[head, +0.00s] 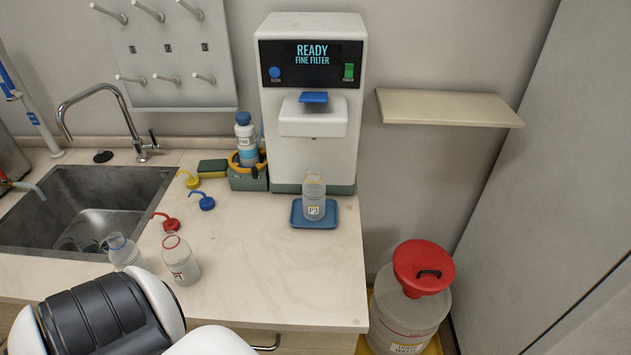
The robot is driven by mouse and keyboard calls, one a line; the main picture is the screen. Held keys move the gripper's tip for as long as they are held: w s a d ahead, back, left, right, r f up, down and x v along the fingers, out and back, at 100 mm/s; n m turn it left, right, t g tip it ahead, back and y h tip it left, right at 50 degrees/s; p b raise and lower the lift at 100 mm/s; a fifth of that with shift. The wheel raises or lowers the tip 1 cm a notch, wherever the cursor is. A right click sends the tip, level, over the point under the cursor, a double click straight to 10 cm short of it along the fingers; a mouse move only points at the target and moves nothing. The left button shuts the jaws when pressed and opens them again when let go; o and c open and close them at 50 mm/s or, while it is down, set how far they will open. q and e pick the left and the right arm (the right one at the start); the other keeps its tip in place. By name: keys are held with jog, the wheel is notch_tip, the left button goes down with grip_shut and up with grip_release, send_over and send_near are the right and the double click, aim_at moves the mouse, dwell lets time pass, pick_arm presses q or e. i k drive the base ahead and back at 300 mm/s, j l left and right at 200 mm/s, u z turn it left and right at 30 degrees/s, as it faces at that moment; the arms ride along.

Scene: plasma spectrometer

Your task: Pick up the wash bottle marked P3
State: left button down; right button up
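The wash bottle marked P3 (314,200) is a small clear bottle with a yellow-edged label. It stands upright and without a nozzle cap on a blue tray (300,219) in front of the white water dispenser. My arm covers the lower left of the head view. Neither of my grippers shows, so I cannot see what they hold. Nothing touches the P3 bottle apart from the tray beneath it.
A red-ringed bottle (180,262) and a blue-ringed bottle (124,253) stand near the counter's front left. Red (168,222), blue (204,201) and yellow (190,180) nozzle caps lie by the sink (60,174). The dispenser (284,160) reads READY. The right front counter is clear.

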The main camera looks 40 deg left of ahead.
aim_at(314, 188)
jog(key=u, duration=1.25)
